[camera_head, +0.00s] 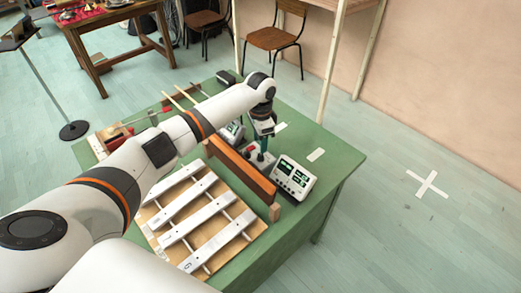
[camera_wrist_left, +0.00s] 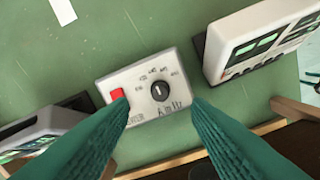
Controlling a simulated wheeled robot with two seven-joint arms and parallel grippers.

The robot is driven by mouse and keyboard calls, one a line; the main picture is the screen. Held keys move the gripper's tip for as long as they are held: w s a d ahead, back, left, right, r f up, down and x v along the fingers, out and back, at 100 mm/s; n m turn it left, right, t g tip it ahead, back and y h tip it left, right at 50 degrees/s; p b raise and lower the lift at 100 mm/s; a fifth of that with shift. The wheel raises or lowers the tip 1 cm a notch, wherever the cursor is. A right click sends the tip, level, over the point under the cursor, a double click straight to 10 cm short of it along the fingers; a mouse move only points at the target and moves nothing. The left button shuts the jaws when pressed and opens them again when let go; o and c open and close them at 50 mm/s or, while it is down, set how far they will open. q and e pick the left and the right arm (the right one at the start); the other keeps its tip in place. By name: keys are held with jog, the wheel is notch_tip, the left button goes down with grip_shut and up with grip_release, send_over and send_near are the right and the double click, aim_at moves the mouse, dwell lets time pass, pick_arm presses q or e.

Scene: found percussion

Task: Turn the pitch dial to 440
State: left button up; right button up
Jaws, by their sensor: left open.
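A small pale box (camera_wrist_left: 128,82) lies on the green table, seen in the left wrist view. It carries a dark round dial (camera_wrist_left: 160,91) with a short white mark, a red button (camera_wrist_left: 117,94) and small numbers around the dial, too small to read surely. My left gripper (camera_wrist_left: 160,103) is open, its two green fingers to either side of the dial and apart from it in the picture. How high they are above it I cannot tell. In the head view the left gripper (camera_head: 263,143) points down over the box, partly hiding it. My right gripper is not in view.
A white display unit (camera_head: 294,178) stands right of the box, another device (camera_head: 232,131) left of it. A brown wooden bar (camera_head: 241,168) runs in front. White xylophone bars (camera_head: 205,210) lie nearer me. Bare green tabletop (camera_head: 330,172) is at the right.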

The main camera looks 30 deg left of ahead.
aim_at(260, 154)
pick_arm(q)
notch_tip(260, 154, up, 6)
dwell(0.6)
